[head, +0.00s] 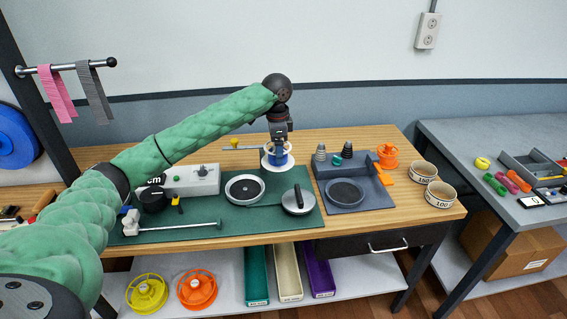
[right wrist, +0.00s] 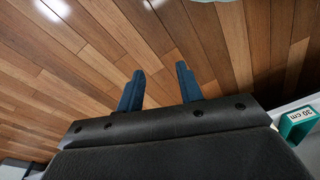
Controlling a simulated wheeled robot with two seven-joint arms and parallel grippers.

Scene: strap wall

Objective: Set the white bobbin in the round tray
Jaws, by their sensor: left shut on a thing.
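The white bobbin (head: 269,165) is in the head view, at the back edge of the green mat. My left gripper (head: 279,156) is shut on it from above, and its blue fingers hide part of it. I cannot tell whether the bobbin clears the surface. A round tray (head: 244,189) with a pale rim and dark inside lies on the mat, in front and to the left of the bobbin. My right gripper (right wrist: 159,90) is open and empty in the right wrist view, over the wooden floor.
A silver-and-black round lidded item (head: 298,201) lies right of the tray. A grey stand (head: 375,196) with a dark round pad and cones is farther right. A white box (head: 192,180) and a rod (head: 180,227) lie left.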

